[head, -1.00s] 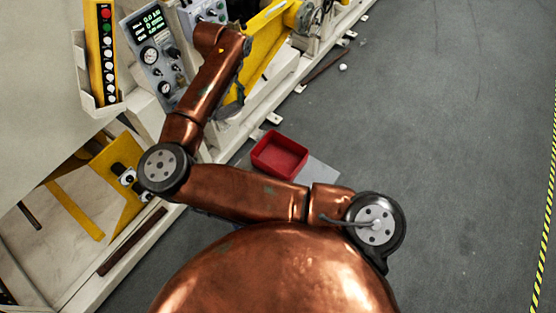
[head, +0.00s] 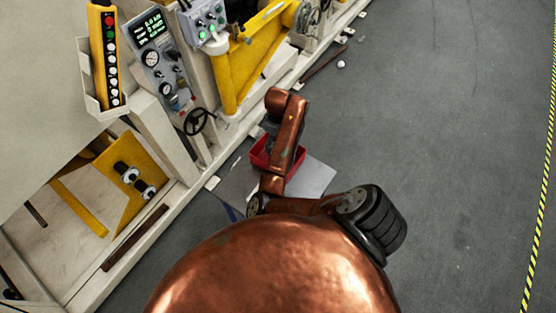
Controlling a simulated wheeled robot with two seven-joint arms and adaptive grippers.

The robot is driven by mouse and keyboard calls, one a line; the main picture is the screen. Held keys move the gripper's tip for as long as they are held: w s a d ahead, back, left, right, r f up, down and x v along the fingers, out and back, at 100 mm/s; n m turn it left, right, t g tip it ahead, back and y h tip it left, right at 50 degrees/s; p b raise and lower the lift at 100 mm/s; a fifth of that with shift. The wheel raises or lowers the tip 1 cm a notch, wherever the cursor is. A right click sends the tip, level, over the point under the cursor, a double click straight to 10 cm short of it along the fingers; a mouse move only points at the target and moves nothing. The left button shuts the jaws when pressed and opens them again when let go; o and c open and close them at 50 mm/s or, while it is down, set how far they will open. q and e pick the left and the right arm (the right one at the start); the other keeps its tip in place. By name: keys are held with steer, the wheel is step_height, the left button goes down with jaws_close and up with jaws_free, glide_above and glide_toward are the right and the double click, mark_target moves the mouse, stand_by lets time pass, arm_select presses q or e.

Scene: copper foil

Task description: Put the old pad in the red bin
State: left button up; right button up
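The red bin (head: 262,151) stands on the floor beside the machine, partly covered by my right arm. The arm reaches from the right side of my body and bends up over the bin. Its wrist end (head: 280,98) is above and just beyond the bin. The fingers are hidden beneath the wrist, so I cannot see whether they hold anything. I cannot make out the old pad. My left gripper is not in view.
A flat grey sheet (head: 314,178) lies under and beside the bin. The machine, with its handwheel (head: 196,121), yellow bracket (head: 240,75) and control panel (head: 158,60), fills the left. The floor (head: 450,130) at right is clear.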

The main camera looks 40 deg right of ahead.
steer(key=f, duration=0.6)
steer(key=shift+s+f, duration=0.1)
steer(key=shift+s, duration=0.15)
steer(key=shift+f+p, duration=0.3)
steer(key=shift+f, duration=0.05)
step_height(320, 180, down, 4)
steer(key=shift+r, duration=0.25)
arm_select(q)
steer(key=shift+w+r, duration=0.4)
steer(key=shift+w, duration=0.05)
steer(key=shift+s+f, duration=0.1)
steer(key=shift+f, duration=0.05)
arm_select(e)
steer(key=shift+f, duration=0.15)
steer(key=o, duration=0.9)
